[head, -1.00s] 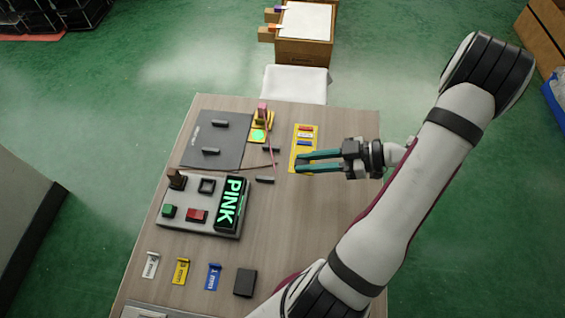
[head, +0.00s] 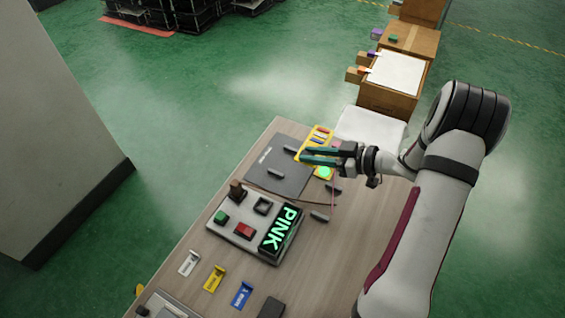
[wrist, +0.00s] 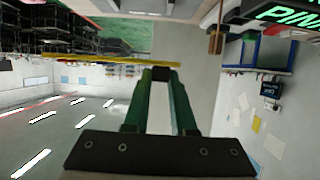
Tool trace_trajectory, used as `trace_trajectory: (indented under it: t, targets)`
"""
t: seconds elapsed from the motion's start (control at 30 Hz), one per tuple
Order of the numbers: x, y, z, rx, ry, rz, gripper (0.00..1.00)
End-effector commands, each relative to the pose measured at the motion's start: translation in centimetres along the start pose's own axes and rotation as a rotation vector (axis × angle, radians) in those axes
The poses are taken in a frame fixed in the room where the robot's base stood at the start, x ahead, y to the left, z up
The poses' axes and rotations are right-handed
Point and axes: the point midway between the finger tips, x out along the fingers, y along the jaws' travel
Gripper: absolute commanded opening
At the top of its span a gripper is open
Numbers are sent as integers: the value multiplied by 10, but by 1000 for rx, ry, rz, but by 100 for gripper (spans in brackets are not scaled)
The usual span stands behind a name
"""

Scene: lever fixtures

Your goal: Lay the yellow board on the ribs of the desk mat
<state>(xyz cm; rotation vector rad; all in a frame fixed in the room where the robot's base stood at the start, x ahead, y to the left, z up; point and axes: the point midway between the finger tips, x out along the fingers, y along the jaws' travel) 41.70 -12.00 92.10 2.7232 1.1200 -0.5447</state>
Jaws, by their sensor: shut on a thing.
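The yellow board (head: 322,134), with red and blue strips on it, is in my gripper (head: 303,155). My gripper is shut on it, and the teal fingers hide part of it. In the wrist view the board shows nearly edge-on as a thin yellow strip (wrist: 110,58) at the fingertips (wrist: 161,74), where a dark piece sits between them. The dark grey desk mat (head: 270,160) lies at the far end of the desk. Two of its black ribs show, one near its middle (head: 275,174) and one near the fingertips (head: 291,149). The board appears over the mat's far right side; its height is unclear.
A glowing green button (head: 324,172) lies just below my fingers in the picture. Two small black blocks (head: 333,189) (head: 319,216) lie right of the mat. A control box with a lit PINK sign (head: 281,229) stands nearer. Coloured tags (head: 214,279) lie in front.

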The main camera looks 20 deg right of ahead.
Motion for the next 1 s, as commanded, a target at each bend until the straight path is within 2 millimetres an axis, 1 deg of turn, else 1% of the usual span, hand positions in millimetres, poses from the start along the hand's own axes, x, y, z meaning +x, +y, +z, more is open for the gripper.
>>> trace_trajectory:
  t: [0.03,0.1,0.2,0.3,0.37,0.5,0.57,0.9,0.93,1.0]
  targets:
    - [19,-4,3,2,0,-9,0]
    - [44,-8,7,2,0,-8,0]
    - [75,-11,12,-1,-1,-7,0]
    - [93,-12,15,-1,0,-3,0]
    - [99,-13,18,0,-1,-3,0]
    - [111,-13,44,2,-1,-1,0]
    - [114,-13,51,1,-1,-1,0]
    - [115,-12,55,-1,0,0,0]
    - [115,-12,56,-1,-1,0,26]
    - [115,-12,55,-1,0,0,38]
